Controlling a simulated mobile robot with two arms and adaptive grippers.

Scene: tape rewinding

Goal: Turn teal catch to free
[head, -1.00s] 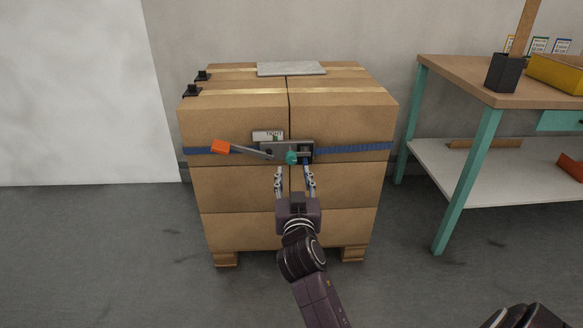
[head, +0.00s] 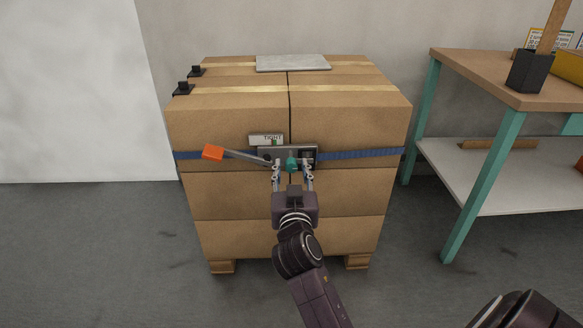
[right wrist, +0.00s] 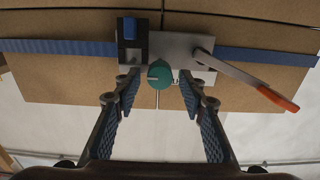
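In the right wrist view the catch (right wrist: 160,74) sits between the two open fingers (right wrist: 159,86), with gaps on both sides. A thin metal pin shows at the catch. A small label reading TIGHT (head: 267,140) is above the plate.
A lever with an orange handle (head: 213,152) reaches left from the plate. A blue strap (head: 362,154) runs around the cardboard boxes (head: 240,190). A bench with teal legs (head: 484,184) stands at the right. Floor is free between boxes and bench.

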